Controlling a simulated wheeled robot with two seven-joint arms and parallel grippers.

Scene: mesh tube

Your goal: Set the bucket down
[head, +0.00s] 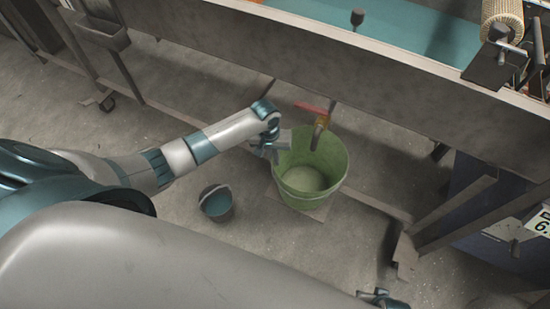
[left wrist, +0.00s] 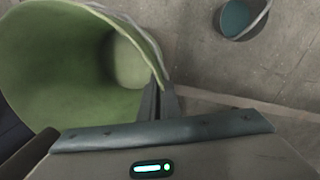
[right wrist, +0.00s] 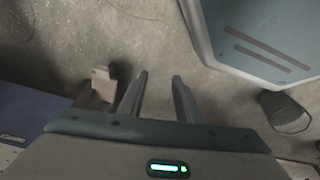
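The green bucket (head: 310,175) is upright below a tap with a red handle (head: 318,112), over a flat plate (head: 319,214) on the floor. I cannot tell whether it rests on the plate or hangs just above it. My left gripper (head: 273,148) is at the bucket's left rim. In the left wrist view the fingers (left wrist: 160,97) are close together on the rim of the bucket (left wrist: 60,65). My right gripper (right wrist: 160,82) is open and empty above bare floor, and shows at the bottom of the head view (head: 380,297).
A small dark bucket with teal contents (head: 216,203) stands on the floor left of the green one. The long grey trough (head: 340,72) with teal liquid runs behind, on metal legs (head: 125,72). A dark blue box (head: 480,205) stands at right. Floor in front is clear.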

